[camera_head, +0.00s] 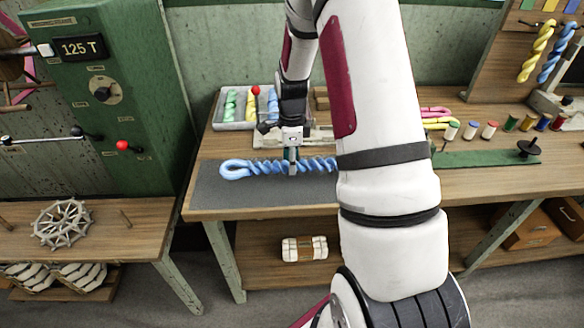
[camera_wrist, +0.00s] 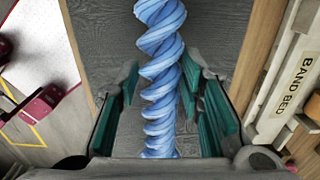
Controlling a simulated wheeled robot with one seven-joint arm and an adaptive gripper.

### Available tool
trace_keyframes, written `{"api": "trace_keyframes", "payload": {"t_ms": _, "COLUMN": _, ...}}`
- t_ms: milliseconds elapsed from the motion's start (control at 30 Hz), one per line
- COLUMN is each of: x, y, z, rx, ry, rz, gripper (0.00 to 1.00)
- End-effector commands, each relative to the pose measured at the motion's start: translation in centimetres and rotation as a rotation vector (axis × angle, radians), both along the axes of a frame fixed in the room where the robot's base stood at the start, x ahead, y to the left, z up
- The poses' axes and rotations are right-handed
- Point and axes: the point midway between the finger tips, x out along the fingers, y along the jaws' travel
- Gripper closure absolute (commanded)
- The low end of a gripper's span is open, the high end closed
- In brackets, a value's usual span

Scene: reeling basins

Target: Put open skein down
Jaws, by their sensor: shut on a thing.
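The blue twisted skein (camera_head: 236,169) lies level across the grey mat (camera_head: 222,196) on the wooden bench, a loop showing at its left end. Its right part is hidden behind my arm. My gripper (camera_head: 292,164) points down and is shut on the skein near the middle of its visible length. In the wrist view the skein (camera_wrist: 160,60) runs from top to bottom between the green-padded fingers (camera_wrist: 160,88). I cannot tell whether the skein touches the mat or hangs just above it.
A grey tray (camera_head: 233,125) with several coloured skeins stands behind the mat. A green machine cabinet (camera_head: 125,60) stands left of the bench. Spools (camera_head: 470,130) and a green strip (camera_head: 480,158) are at the right. In the wrist view a "BAND BED" label (camera_wrist: 294,86) shows at right.

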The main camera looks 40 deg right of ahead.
Motion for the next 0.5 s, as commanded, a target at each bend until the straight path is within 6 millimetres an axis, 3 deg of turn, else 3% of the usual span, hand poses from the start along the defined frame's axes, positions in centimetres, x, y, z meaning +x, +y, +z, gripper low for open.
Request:
{"api": "trace_keyframes", "payload": {"t_ms": 200, "x": -0.1, "y": 0.0, "z": -2.7, "rx": 0.002, "ry": 0.001, "rz": 0.0, "gripper": 0.99}}
{"api": "trace_keyframes", "payload": {"t_ms": 500, "x": 0.0, "y": 0.0, "z": -2.9, "rx": 0.0, "ry": -0.001, "rz": 0.0, "gripper": 0.99}}
